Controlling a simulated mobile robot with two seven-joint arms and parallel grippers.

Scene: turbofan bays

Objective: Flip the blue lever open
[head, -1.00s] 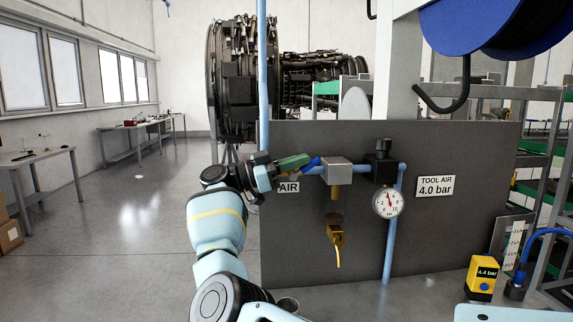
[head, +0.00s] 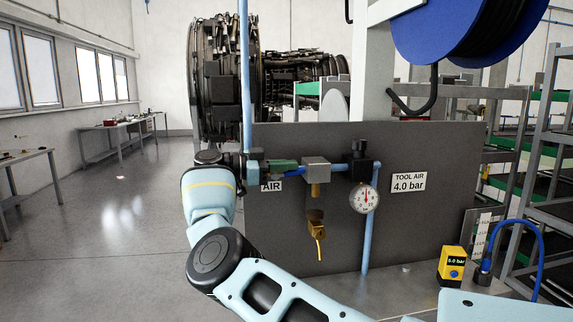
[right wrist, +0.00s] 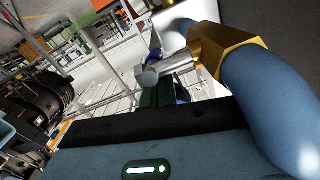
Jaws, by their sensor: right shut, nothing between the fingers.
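The blue lever (head: 291,172) is on the pipe just left of the grey block, beside the AIR label. It looks roughly in line with the horizontal pipe and is partly hidden by my right gripper. My right gripper (head: 285,165), with green fingers, is shut and empty right against or just beside the lever; contact is unclear. In the right wrist view a bit of the blue lever (right wrist: 155,62) shows beyond the green fingers (right wrist: 158,95), near a silver stem and brass hex fitting (right wrist: 225,50). My left gripper is not in view.
A vertical blue pipe (head: 246,80) rises beside my wrist.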

